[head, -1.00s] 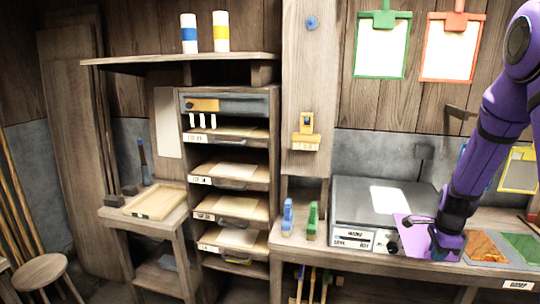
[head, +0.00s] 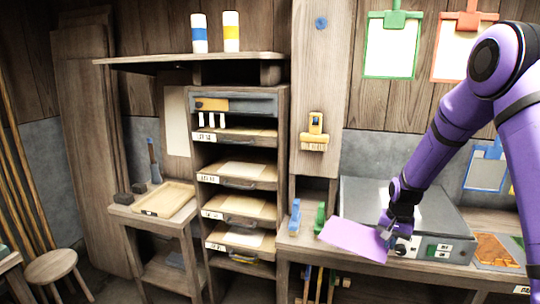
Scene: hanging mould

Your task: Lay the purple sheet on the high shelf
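The purple sheet (head: 352,239) is a thin, flat, light-purple piece, held tilted in front of the bench and the grey machine. My gripper (head: 386,232) is shut on its right edge, and the rest of the sheet sticks out to the left. The fingertips are small and partly hidden by the sheet. The high shelf (head: 150,60) is a wooden plank on the wall at the upper left, well above and left of my gripper. Two white cylinders, one with a blue band (head: 199,33) and one with a yellow band (head: 231,31), stand on its right part.
A rack of labelled trays (head: 240,172) stands below the shelf. A blue clamp (head: 295,216) and a green clamp (head: 320,215) stand on the bench left of the grey machine (head: 420,195). Clipboards (head: 391,48) hang above. The shelf's left part is bare.

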